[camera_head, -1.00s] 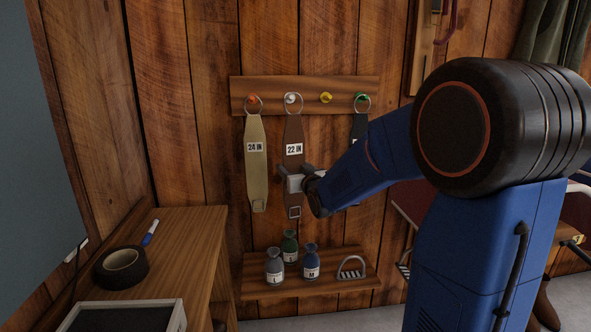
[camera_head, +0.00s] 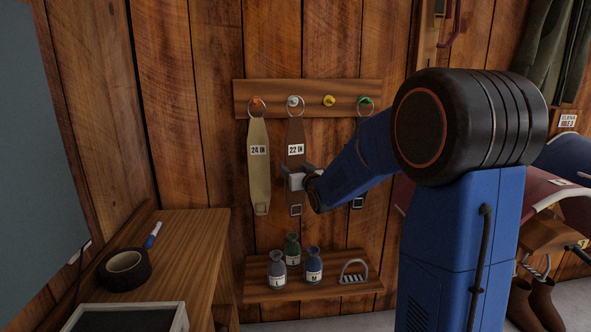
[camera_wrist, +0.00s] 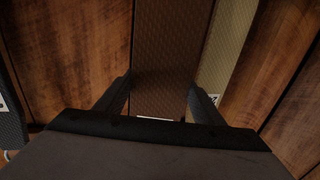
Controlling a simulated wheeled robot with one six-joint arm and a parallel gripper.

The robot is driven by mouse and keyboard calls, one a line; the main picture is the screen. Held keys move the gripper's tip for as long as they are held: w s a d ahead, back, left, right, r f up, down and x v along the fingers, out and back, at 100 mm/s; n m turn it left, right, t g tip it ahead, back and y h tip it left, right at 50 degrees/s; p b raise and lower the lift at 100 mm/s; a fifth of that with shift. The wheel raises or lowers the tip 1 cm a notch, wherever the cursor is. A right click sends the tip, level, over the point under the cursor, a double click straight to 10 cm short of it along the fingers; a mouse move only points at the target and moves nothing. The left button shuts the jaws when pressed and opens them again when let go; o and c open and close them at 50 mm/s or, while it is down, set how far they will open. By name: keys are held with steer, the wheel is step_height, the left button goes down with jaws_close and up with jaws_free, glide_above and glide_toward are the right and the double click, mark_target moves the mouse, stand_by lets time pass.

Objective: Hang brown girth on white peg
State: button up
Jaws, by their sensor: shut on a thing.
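The brown girth (camera_head: 296,133), labelled 22 IN, hangs upright against the wall rack with its metal ring at the white peg (camera_head: 293,101). The ring looks looped around the peg, but the exact contact is too small to be sure. My gripper (camera_head: 297,181) is shut on the lower part of the girth, below its label, and the buckle shows beneath. In the wrist view the brown girth (camera_wrist: 170,50) runs between the two fingers of my gripper (camera_wrist: 160,100).
A tan 24 IN girth (camera_head: 259,180) hangs close on the left, on the orange peg (camera_head: 257,101). The yellow peg (camera_head: 329,100) is bare. A dark girth hangs from the green peg (camera_head: 364,100), partly behind my arm. Several bottles stand on the shelf (camera_head: 330,290) below.

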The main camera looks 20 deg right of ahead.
steer(key=shift+w+d, duration=0.3)
steer(key=shift+w, duration=0.7)
steer(key=shift+w+d, duration=0.25)
steer(key=shift+w, duration=0.7)
steer(key=shift+w+d+f, duration=0.15)
steer(key=shift+w+f, duration=0.35)
steer(key=shift+w, duration=0.05)
steer(key=o, duration=1.4)
steer(key=shift+s+f, duration=0.1)
steer(key=shift+s, duration=0.05)
steer(key=s, duration=1.7)
steer(key=shift+a, duration=0.25)
steer(key=shift+s, duration=0.1)
